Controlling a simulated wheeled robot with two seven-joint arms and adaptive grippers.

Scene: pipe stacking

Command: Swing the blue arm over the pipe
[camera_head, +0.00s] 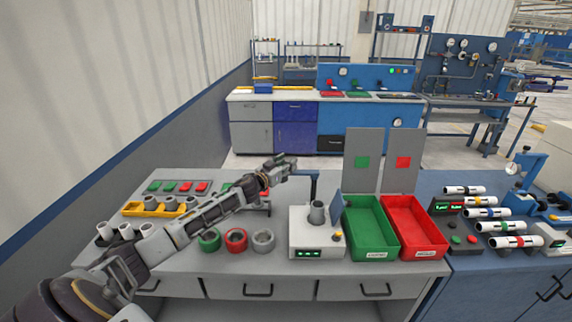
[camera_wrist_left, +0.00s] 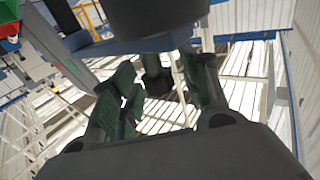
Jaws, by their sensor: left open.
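The grey pipe (camera_head: 317,212) stands upright in the top of a white test box (camera_head: 316,240) on the grey bench. The blue arm (camera_head: 315,181) rises behind the pipe, and its top bar runs left toward my gripper; it is not over the pipe. My left gripper (camera_head: 287,163) is at the left end of that bar, above and behind the box. Its dark fingers are spread in the left wrist view (camera_wrist_left: 160,98). A dark cylindrical part shows between them there, but I cannot tell what it is. I cannot tell whether the fingers touch the bar.
A green bin (camera_head: 368,251) and a red bin (camera_head: 414,249) stand right of the box, with a tilted blue plate (camera_head: 337,205) beside it. Several rings, including a red one (camera_head: 236,239), lie left. A yellow rack (camera_head: 145,209) and upright pipes are farther left.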

